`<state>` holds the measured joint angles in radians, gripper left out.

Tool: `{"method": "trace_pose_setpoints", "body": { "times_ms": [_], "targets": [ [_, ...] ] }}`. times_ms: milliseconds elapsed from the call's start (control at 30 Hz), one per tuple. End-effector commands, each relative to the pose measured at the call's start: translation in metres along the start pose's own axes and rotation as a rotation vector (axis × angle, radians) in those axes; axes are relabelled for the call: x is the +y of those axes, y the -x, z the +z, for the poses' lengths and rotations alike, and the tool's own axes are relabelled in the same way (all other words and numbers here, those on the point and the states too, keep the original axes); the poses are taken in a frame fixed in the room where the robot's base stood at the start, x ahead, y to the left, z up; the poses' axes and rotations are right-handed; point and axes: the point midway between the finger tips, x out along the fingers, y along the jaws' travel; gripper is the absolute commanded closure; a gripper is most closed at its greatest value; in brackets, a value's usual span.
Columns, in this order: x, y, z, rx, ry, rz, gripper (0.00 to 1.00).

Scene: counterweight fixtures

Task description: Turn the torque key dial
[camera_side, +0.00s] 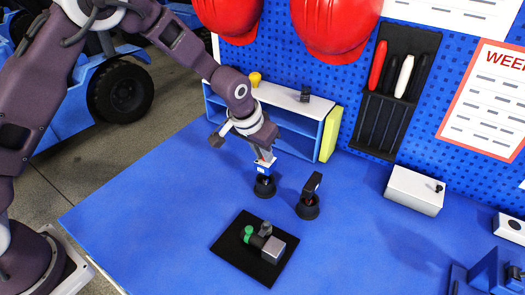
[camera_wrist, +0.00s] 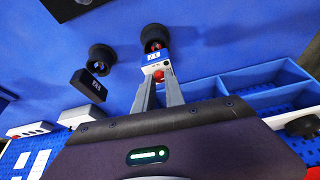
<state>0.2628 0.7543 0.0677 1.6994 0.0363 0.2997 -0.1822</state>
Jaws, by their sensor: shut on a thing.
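My gripper (camera_side: 264,158) is shut on a blue-and-white labelled block (camera_side: 263,168), which stands above a round black base (camera_side: 264,187) on the blue table. In the wrist view my two fingers (camera_wrist: 158,80) reach up to this block (camera_wrist: 155,61), with a red part between them. The black base (camera_wrist: 153,37) shows beyond the block. A second round black base (camera_side: 307,208) with a black labelled head (camera_side: 313,184) stands apart to the right; its head also shows in the wrist view (camera_wrist: 88,86). I cannot tell which part is the torque key dial.
A black plate (camera_side: 229,249) with a green knob (camera_side: 248,233) and a grey block (camera_side: 273,250) lies in front. A blue shelf (camera_side: 285,140) stands behind my gripper. A white box (camera_side: 414,190) is at the right. The table's left part is clear.

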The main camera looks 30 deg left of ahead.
Motion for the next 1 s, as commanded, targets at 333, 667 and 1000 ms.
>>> {"method": "trace_pose_setpoints", "body": {
  "times_ms": [333,667,1000],
  "targets": [
    [0.0012,0.0001,-0.0002,0.000,0.076,-0.031,1.00],
    [0.0008,-0.0001,-0.0001,-0.001,0.083,-0.034,1.00],
    [0.0008,-0.0002,0.0000,-0.001,0.082,-0.034,0.63]
  ]
}}
